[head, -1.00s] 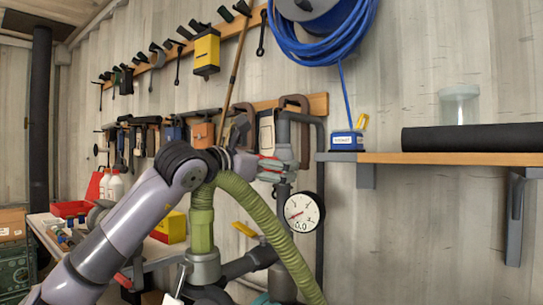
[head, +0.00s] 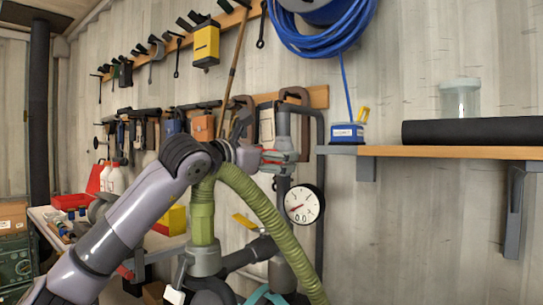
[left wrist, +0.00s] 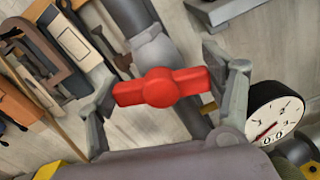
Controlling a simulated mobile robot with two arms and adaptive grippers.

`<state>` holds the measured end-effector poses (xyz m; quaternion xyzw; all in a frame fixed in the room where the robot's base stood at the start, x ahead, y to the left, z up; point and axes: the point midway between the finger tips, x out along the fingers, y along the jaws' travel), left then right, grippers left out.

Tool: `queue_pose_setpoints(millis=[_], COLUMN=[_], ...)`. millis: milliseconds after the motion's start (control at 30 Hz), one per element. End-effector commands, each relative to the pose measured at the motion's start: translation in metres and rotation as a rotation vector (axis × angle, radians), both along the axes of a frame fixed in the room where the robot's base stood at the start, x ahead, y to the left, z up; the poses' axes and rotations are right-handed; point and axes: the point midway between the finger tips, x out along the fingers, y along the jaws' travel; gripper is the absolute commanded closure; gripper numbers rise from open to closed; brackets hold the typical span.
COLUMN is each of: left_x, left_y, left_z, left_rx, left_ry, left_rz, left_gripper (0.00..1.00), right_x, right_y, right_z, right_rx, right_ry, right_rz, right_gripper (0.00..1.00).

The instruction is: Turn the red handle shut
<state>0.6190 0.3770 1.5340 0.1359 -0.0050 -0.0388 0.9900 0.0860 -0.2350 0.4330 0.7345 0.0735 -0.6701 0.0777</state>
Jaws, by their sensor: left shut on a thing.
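The red handle (left wrist: 160,87) sits on a grey pipe fitting in the left wrist view, between the two fingers of my left gripper (left wrist: 163,98). The handle lies roughly crosswise to the pipe, and the gripper is shut on it. In the head view my left gripper (head: 277,158) is at the upright pipe (head: 284,125), above the round gauge (head: 304,204). Only small red parts show there, and the fingers partly hide the handle. My right gripper is not in view.
A green ribbed hose (head: 250,198) curves just below the gripper. A yellow lever (head: 245,224) sits left of the gauge. Clamps and tools hang on the wall behind. A wooden shelf (head: 450,152) with a black roll is on the right.

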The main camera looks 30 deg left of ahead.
Motion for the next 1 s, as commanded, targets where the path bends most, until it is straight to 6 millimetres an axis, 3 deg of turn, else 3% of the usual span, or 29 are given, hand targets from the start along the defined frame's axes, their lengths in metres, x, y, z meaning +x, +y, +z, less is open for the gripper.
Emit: queue_pose_setpoints(millis=[200,500,900,933,1000], left_x=[0.000,0.000,0.000,0.000,0.000], left_y=[0.000,0.000,0.002,0.002,0.002], left_z=[-0.001,-0.003,0.001,0.001,0.001], left_rx=[-0.008,-0.216,-0.292,-0.292,-0.291], left_ry=[-0.001,0.014,0.022,0.022,0.022], left_rz=[0.001,-0.003,0.001,0.001,0.001], left_gripper=[0.53,0.53,0.53,0.25,0.20], right_x=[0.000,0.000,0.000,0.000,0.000], right_y=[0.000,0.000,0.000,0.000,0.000], right_z=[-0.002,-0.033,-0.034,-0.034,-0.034], right_rx=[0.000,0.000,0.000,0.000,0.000], right_ry=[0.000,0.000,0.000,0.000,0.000], right_rz=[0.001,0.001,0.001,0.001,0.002], right_gripper=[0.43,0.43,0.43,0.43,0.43])
